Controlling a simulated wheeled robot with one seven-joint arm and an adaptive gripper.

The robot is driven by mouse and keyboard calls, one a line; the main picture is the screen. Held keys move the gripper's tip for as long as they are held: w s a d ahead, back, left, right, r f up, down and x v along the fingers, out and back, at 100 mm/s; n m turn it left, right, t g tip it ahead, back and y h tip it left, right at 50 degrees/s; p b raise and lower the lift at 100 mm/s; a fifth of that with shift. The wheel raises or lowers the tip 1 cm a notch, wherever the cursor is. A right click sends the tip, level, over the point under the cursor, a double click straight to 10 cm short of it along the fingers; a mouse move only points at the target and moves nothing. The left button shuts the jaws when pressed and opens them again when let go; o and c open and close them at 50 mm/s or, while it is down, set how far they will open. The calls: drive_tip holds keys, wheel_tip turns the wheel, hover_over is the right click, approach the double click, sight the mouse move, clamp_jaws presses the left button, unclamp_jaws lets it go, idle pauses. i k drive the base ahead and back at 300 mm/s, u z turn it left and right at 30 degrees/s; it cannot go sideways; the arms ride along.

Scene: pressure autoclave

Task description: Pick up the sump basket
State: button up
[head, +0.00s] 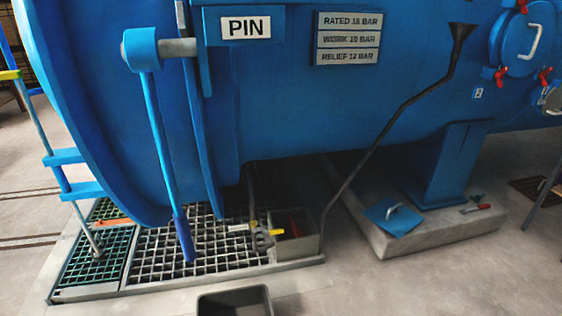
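No thing is plainly recognisable as the sump basket. A square, open-topped grey sump box (308,246) sits at the right end of the floor grating (215,244), under the blue vessel. Something dark red shows inside it, too small and shaded to identify. A dark grey open bin (236,303) stands on the floor in front of the grating, cut off by the bottom edge. I cannot tell whether either holds or is the basket. My gripper is not in view.
The blue vessel (290,110) overhangs the grating. A valve with a yellow handle (268,234) sits just left of the sump box. A dark pipe (365,145) slopes down near the box's right side. A plinth (415,232) carries a blue plate (394,220). Floor lies clear at lower right.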

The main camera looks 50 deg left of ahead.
sight(297, 227)
drive_tip(key=u, duration=1.55)
drive_tip(key=i, duration=1)
